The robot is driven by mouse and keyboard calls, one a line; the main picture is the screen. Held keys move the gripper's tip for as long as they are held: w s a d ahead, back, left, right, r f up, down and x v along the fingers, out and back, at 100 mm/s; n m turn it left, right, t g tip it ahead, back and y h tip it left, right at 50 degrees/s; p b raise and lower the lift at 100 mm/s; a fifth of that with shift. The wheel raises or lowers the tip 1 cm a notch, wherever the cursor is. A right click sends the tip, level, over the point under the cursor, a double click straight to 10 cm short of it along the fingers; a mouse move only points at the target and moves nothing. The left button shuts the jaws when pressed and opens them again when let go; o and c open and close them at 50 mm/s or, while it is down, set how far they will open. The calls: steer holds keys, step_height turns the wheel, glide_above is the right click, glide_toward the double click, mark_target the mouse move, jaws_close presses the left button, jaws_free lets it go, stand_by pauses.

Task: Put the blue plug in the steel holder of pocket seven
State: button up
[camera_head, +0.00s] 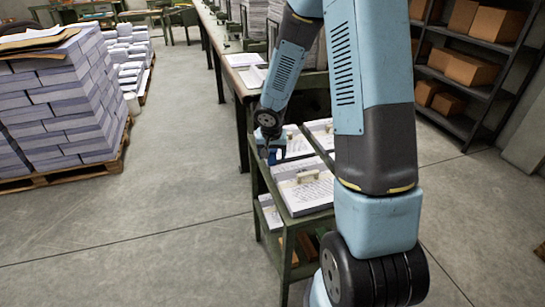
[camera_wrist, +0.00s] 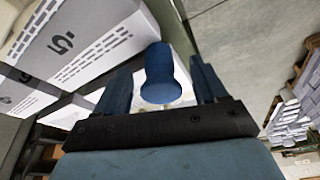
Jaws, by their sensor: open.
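The blue plug (camera_wrist: 160,72) is a short blue cylinder with a wider rounded end. In the wrist view it lies between the two fingers of my gripper (camera_wrist: 163,82), with a gap showing on each side. My gripper is open. In the head view my gripper (camera_head: 271,152) is low beside the left edge of the green trolley, and a small blue patch shows at its end; I cannot tell whether that is the plug. I cannot make out a steel holder or a pocket marked seven in either view.
The green trolley (camera_head: 268,192) carries paper stacks (camera_head: 303,190) with small wooden handles. A paper pallet (camera_head: 62,105) stands left, shelves (camera_head: 480,60) right.

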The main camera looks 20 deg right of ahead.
steer(key=c, duration=1.1)
